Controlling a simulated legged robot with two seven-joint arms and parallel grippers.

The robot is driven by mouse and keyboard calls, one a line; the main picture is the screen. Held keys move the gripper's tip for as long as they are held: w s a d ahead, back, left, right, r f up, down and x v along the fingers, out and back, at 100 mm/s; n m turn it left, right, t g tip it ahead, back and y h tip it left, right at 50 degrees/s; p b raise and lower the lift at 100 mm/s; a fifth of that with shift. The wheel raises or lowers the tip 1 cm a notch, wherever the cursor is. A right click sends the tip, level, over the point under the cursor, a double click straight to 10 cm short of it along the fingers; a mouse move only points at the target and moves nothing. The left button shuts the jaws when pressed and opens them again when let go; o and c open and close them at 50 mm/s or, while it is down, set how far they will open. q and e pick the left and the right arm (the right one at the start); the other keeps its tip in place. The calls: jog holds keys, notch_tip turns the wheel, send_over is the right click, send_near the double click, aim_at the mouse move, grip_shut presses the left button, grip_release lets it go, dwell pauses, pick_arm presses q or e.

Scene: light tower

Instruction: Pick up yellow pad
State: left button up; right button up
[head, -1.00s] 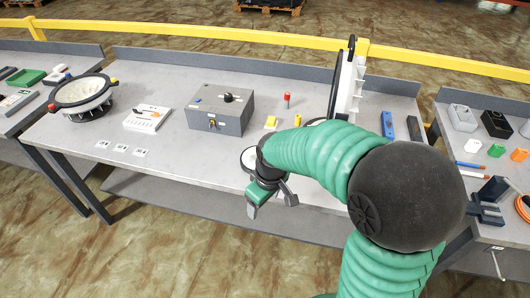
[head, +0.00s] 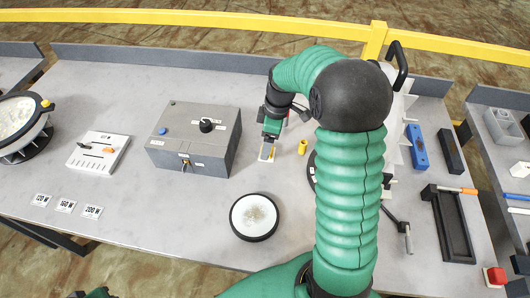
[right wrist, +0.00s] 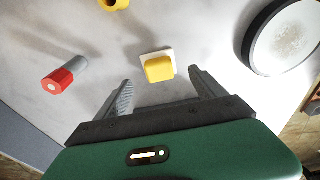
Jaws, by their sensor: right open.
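The yellow pad (right wrist: 159,68) is a small rounded block on a white square base on the grey table. In the right wrist view it lies just beyond and between the fingers of my right gripper (right wrist: 163,86), which is open and empty with clear space on both sides. In the head view the pad (head: 267,153) shows partly, right below my right gripper (head: 271,138), whose fingers point down at it. Only a small green and dark piece of my left arm shows at the bottom left edge; its jaws do not show.
A grey box (head: 190,150) with a black knob stands left of the pad. A yellow cylinder (head: 303,147) stands close to its right. A red-tipped cylinder (right wrist: 60,79) and a round white disc (head: 254,217) are near. My arm hides part of the right side.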

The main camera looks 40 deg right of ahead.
jog(key=f, duration=0.4)
jog(key=shift+w+d+f, duration=0.15)
jog(key=shift+d+f, duration=0.1)
jog(key=shift+f, duration=0.05)
jog(key=shift+a+r, duration=0.1)
jog(key=shift+a, duration=0.05)
jog(key=shift+a+r, duration=0.1)
jog(key=shift+a, duration=0.2)
jog(key=c, duration=0.9)
jog(key=shift+d, duration=0.2)
jog(key=c, duration=0.6)
jog(key=shift+o, duration=0.2)
jog(key=shift+r, duration=0.1)
jog(key=shift+r, duration=0.25)
notch_tip(320, 180, up, 3)
jog(key=shift+f, duration=0.1)
jog(key=s+a, duration=0.3)
jog(key=s, duration=0.1)
jog(key=s+a+r, duration=0.1)
jog(key=s+a, duration=0.2)
jog(key=s, duration=0.1)
jog(key=s+a, duration=0.3)
jog(key=s, duration=0.2)
jog(key=shift+a+r, duration=0.2)
jog(key=shift+a, duration=0.15)
